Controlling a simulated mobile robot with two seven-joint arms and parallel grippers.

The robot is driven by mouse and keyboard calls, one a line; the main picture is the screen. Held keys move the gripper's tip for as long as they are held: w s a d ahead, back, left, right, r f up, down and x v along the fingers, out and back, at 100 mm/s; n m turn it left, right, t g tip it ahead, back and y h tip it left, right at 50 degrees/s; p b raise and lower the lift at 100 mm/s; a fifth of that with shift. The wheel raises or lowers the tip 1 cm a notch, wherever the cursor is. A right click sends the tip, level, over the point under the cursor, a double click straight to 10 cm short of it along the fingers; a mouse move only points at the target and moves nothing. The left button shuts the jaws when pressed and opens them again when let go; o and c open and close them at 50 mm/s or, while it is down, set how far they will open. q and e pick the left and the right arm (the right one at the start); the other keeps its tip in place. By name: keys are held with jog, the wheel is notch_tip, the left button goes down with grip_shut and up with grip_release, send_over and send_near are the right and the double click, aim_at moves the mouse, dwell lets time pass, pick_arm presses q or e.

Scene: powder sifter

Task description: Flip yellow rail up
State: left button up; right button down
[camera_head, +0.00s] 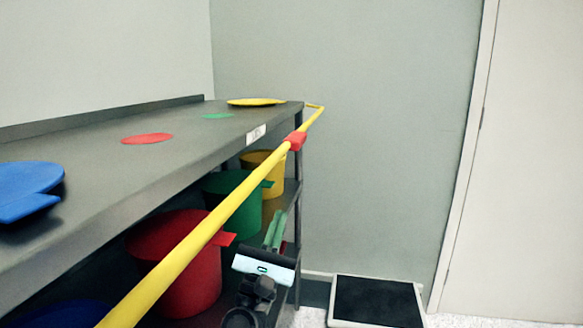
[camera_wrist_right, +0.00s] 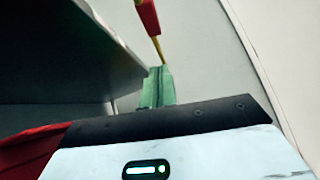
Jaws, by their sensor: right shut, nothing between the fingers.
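The yellow rail (camera_head: 218,216) runs along the front of the grey table (camera_head: 100,160), from the lower left to the far right corner. It has a red piece (camera_head: 295,140) near its far end. The rail also shows at the top of the right wrist view (camera_wrist_right: 158,48), with its red piece (camera_wrist_right: 147,17). My right gripper (camera_head: 276,222) has green fingers, is shut and empty, and stands just right of the rail and below it. Its fingers (camera_wrist_right: 158,88) point toward the rail in the wrist view, and I see no clear contact. My left gripper is not in view.
Red (camera_head: 190,285), green (camera_head: 228,190) and yellow (camera_head: 272,172) buckets stand on the shelf under the tabletop. Blue, red, green and yellow discs lie on top. A black-topped platform (camera_head: 375,302) is on the floor at the right. The space right of the rail is free.

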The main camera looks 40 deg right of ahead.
jog(key=r+p+x, duration=0.1)
jog(key=x, duration=0.5)
jog(key=s+a+r+p+x, duration=0.1)
jog(key=x, duration=0.5)
jog(key=shift+r+p, duration=0.25)
jog(key=shift+p, duration=0.1)
jog(key=shift+s+d, duration=0.1)
